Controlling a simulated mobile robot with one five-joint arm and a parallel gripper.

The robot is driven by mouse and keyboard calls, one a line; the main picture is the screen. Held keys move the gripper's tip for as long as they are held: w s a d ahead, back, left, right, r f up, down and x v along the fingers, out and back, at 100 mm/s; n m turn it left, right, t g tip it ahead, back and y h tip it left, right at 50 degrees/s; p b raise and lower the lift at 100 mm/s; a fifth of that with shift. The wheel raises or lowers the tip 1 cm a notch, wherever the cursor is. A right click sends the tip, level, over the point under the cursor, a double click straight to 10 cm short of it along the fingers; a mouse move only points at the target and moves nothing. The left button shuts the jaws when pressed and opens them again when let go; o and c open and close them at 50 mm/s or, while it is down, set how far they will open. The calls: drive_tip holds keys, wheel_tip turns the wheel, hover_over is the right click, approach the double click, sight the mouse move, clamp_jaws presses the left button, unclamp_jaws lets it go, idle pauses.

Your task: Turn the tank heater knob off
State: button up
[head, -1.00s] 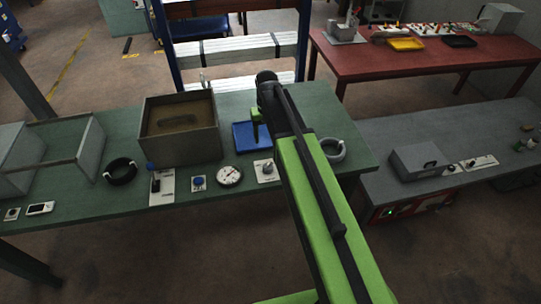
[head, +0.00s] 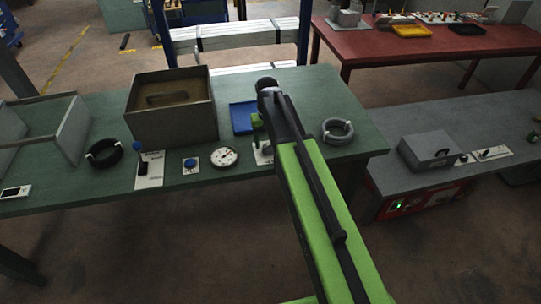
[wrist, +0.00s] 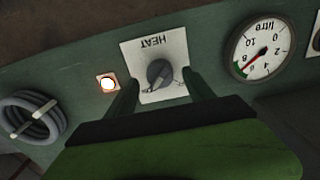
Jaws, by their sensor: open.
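The heater knob (wrist: 160,73) is a dark round knob on a white plate (wrist: 146,48) marked HEAT, seen upside down in the wrist view. My gripper (wrist: 160,82) is open, with one finger on each side of the knob; I cannot tell whether they touch it. A lit white indicator (wrist: 108,83) sits beside the plate.
A round gauge (wrist: 262,48) marked litre is beside the plate, also in the head view (head: 224,157). A grey coiled hose (wrist: 34,118) lies on the other side. A metal tank (head: 170,115), blue tray (head: 243,116) and blue button (head: 190,163) are on the green table (head: 318,98).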

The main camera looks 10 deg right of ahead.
wheel_tip(320, 180, down, 2)
drive_tip(key=shift+f+b, duration=0.25)
drive_tip(key=shift+b, duration=0.3)
drive_tip(key=shift+r, duration=0.1)
